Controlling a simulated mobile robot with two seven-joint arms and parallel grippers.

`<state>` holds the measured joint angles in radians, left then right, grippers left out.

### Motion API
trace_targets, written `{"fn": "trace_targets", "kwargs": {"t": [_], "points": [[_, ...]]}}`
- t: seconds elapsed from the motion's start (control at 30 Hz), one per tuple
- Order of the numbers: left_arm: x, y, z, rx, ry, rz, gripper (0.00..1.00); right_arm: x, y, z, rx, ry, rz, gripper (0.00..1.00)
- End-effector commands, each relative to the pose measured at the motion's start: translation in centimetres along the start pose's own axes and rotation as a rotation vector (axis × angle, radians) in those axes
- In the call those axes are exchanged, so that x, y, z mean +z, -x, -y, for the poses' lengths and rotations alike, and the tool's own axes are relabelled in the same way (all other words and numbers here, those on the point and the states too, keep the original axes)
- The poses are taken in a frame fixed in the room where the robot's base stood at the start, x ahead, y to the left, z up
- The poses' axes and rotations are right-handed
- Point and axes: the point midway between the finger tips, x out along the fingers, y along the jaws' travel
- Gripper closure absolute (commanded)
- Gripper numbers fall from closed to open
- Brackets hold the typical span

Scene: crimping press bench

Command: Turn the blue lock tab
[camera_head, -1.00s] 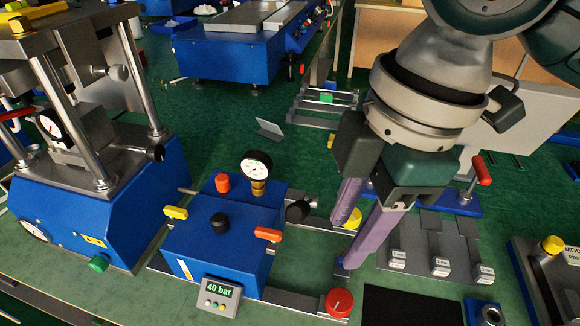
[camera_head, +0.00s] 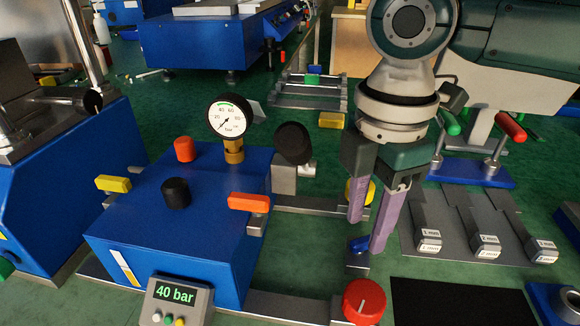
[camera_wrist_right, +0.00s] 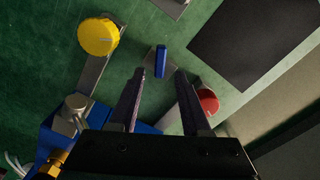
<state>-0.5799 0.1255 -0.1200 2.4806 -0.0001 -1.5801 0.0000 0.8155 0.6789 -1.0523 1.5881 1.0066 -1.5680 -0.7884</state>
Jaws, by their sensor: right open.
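The blue lock tab (camera_head: 358,243) sits on a small grey block to the right of the blue press box. In the right wrist view the tab (camera_wrist_right: 161,61) shows whole, as a narrow upright bar on a grey plate. My right gripper (camera_head: 366,234) points down with its two purple fingers apart and empty. In the wrist view the tab appears just beyond the fingertips (camera_wrist_right: 159,72), between their lines. I cannot tell the remaining height. My left gripper is not in view.
A red knob (camera_head: 364,300) stands close in front of the tab, and a yellow knob (camera_head: 367,190) behind it. The blue box (camera_head: 205,235) with its gauge (camera_head: 230,116) is to the left. Grey labelled blocks (camera_head: 429,243) and a black mat (camera_head: 455,303) lie to the right.

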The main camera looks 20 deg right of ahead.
Motion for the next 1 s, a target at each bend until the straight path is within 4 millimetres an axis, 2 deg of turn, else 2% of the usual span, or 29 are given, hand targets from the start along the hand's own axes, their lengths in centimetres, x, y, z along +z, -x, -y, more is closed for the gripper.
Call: {"fn": "trace_targets", "kwargs": {"t": [0.03, 0.2, 0.5, 0.9, 1.0], "points": [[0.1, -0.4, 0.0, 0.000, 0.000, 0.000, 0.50, 0.0, -1.0, 0.1, -0.002, 0.000, 0.000, 0.53], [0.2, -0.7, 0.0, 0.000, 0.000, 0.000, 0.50, 0.0, -2.3, 0.0, -0.001, -0.001, -0.001, 0.53], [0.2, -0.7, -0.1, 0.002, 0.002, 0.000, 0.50, 0.0, -2.4, 0.0, 0.000, 0.000, 0.000, 0.54], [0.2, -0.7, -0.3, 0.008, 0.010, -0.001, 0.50, 0.0, -2.4, 0.0, 0.000, 0.000, -0.001, 0.99], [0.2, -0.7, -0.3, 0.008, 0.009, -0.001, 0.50, 0.0, -2.4, 0.0, 0.000, 0.000, -0.001, 1.00]]}}
